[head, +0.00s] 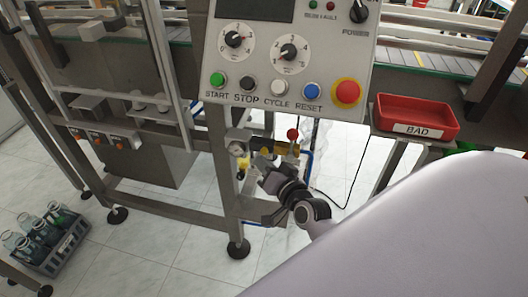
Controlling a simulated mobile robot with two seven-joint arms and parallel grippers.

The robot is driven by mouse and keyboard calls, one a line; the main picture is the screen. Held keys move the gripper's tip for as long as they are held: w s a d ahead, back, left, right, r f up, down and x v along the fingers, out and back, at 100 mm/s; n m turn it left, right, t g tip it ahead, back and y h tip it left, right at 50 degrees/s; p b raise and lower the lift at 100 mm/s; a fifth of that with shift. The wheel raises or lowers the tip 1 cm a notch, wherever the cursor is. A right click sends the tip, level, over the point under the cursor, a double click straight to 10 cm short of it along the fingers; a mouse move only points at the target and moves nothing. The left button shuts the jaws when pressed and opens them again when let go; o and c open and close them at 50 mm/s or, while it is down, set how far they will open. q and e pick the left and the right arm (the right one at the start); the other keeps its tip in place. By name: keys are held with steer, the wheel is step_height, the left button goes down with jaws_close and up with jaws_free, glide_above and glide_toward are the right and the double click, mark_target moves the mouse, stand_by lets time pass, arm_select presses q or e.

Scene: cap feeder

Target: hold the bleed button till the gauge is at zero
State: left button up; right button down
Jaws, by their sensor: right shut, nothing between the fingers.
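A small round gauge (238,149) with a pale face sits on the air unit below the control panel. Its needle is too small to read. Beside it are yellow parts (281,148) and a red knob (292,134). I cannot tell which part is the bleed button; it may be hidden by my gripper. My right gripper (262,166) is shut and empty, just below and right of the gauge, close to the yellow parts. I cannot tell whether it touches them. My left gripper is not in view.
The control panel (270,66) with its dials, buttons and red emergency stop (347,92) hangs directly above. A red BAD tray (415,117) is at the right. A frame leg (226,190) stands beside the air unit. A crate of bottles (54,246) is on the floor at left.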

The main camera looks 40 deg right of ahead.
steer(key=shift+w+d, duration=0.2)
steer(key=shift+d, duration=0.05)
steer(key=shift+w+d, duration=0.25)
steer(key=shift+d, duration=0.05)
stand_by(0.7)
stand_by(1.9)
steer(key=shift+s+a+p, duration=0.5)
steer(key=shift+a, duration=0.1)
steer(key=shift+a, duration=0.1)
steer(key=s+a+p, duration=0.1)
steer(key=a, duration=0.1)
steer(key=s+a+p, duration=0.1)
steer(key=s, duration=0.1)
steer(key=shift+s+a, duration=0.2)
steer(key=shift+a, duration=0.2)
